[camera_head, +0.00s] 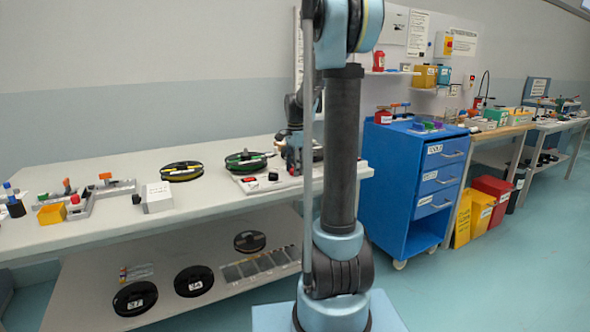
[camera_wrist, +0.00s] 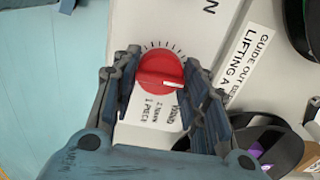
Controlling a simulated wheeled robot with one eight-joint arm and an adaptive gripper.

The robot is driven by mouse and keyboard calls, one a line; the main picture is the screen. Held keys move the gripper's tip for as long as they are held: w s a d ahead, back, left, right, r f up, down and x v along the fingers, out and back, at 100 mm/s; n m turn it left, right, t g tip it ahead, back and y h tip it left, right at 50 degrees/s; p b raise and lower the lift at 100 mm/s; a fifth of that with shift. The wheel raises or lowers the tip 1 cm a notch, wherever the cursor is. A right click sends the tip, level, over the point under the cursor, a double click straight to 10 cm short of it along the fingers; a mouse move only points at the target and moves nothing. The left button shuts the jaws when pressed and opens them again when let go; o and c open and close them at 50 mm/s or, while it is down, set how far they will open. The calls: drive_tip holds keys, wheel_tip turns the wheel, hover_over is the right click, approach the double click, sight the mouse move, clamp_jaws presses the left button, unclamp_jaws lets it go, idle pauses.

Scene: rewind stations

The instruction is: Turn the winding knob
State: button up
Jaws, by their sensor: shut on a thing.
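The winding knob (camera_wrist: 158,68) is a round red dial with a raised grip bar and a pale pointer line. It sits on a white panel with tick marks above it. In the wrist view, my gripper (camera_wrist: 161,78) has a finger on each side of the knob and is shut on it. The pointer line lies nearly level, toward the right finger. In the head view, my gripper (camera_head: 298,160) is down at the right end of the white bench, partly behind my arm. The knob cannot be made out there.
A reel with green (camera_head: 246,161) and a reel with yellow (camera_head: 182,172) lie on the white bench (camera_head: 120,220). A white box (camera_head: 157,197) and yellow bin (camera_head: 51,214) stand further left. A blue drawer cabinet (camera_head: 410,190) stands right of the bench.

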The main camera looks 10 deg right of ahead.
drive_tip(key=shift+n, duration=0.3)
drive_tip(key=n, duration=0.4)
drive_tip(key=shift+w+n, duration=0.1)
drive_tip(key=shift+n, duration=0.3)
drive_tip(key=n, duration=0.5)
drive_tip(key=shift+n, duration=0.4)
drive_tip(key=o, duration=1.1)
drive_tip(key=shift+c, duration=0.2)
drive_tip(key=shift+r, duration=0.1)
wheel_tip(320, 180, up, 12)
